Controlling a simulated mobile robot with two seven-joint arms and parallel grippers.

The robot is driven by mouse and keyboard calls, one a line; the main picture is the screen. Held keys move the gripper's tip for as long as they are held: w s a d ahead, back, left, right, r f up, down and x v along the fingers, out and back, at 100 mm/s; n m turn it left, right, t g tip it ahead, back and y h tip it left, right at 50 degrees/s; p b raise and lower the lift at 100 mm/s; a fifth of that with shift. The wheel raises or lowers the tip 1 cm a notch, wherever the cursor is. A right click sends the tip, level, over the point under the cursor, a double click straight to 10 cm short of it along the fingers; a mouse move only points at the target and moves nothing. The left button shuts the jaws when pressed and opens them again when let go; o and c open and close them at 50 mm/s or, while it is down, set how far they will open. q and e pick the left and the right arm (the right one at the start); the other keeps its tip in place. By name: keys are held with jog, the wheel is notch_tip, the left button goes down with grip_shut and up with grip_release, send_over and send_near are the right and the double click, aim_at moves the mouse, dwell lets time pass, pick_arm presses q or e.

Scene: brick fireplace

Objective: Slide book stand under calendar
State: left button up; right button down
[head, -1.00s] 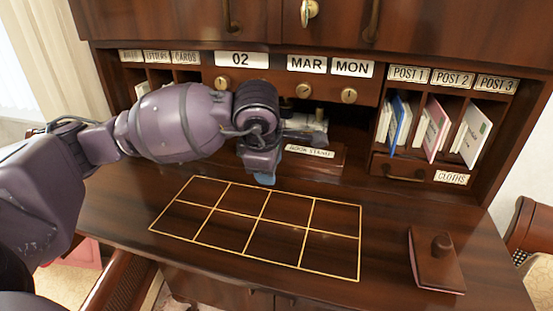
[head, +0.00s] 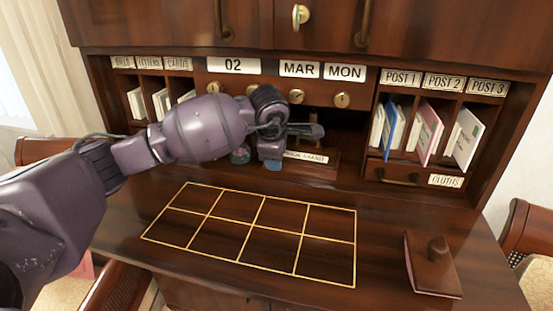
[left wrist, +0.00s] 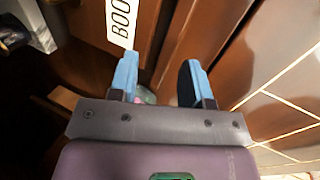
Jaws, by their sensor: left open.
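The book stand (head: 318,170) is a dark wooden block with a white label, on the desk in the recess below the calendar (head: 300,70). My arm hides its left part. In the left wrist view its label (left wrist: 123,20) shows at the top. The calendar is a wooden panel with 02, MAR and MON plates and brass knobs. My left gripper (head: 272,163) points down by the stand's left end. In the left wrist view its blue fingers (left wrist: 158,78) are apart, with nothing seen held between them. My right gripper is not in view.
A gold-lined grid (head: 251,233) marks the desk in front. A wooden blotter (head: 433,265) lies at the right. Post slots (head: 430,125) with envelopes stand at the back right, above a cloths drawer (head: 415,178). A small round object (head: 240,155) sits left of the gripper.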

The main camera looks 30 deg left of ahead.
pick_arm(q)
jog(key=shift+w+f, duration=0.2)
jog(key=shift+f, duration=0.35)
grip_shut()
